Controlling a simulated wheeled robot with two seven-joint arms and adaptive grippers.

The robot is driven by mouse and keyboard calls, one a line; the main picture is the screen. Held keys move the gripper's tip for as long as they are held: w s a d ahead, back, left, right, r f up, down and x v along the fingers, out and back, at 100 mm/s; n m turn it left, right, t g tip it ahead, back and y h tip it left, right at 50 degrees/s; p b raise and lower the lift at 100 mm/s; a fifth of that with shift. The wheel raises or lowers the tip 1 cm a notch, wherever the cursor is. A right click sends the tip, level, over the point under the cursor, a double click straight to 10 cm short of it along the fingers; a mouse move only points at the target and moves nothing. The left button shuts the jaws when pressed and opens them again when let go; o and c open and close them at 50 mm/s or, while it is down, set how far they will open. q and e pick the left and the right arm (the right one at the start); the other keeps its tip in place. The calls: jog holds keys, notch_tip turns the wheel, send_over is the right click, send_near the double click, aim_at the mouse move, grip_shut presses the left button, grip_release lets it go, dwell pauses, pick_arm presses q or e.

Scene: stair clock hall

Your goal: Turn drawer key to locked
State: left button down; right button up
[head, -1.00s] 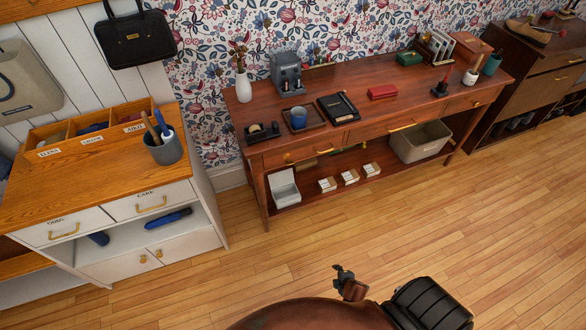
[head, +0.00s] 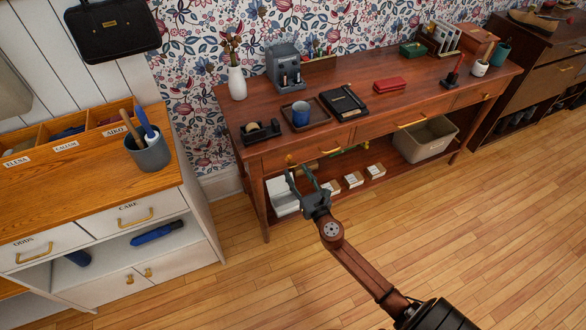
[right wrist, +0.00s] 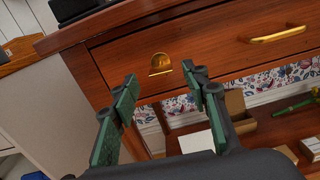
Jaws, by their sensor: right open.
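The wooden desk's left drawer (head: 309,156) has a small brass key fitting (head: 290,159) near its left end. In the right wrist view this brass key fitting (right wrist: 160,65) is on the drawer front (right wrist: 210,45), beyond and between my fingertips; which way the key is turned is too small to tell. My right gripper (head: 298,181) is open in front of the drawer, just below the fitting in the head view. In the right wrist view its green-padded fingers (right wrist: 160,88) stand apart with nothing between them, seemingly short of the drawer. My left gripper is out of view.
A brass drawer pull (right wrist: 278,34) is right of the fitting. The desk's lower shelf holds small boxes (head: 354,180) and a beige bin (head: 427,140). A tape dispenser (head: 261,132) stands on the desktop above. A white cabinet (head: 180,235) is at left; the floor is open.

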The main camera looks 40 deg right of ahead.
aim_at(291, 162)
jog(key=shift+x, duration=1.55)
jog(key=shift+f, duration=0.1)
grip_shut()
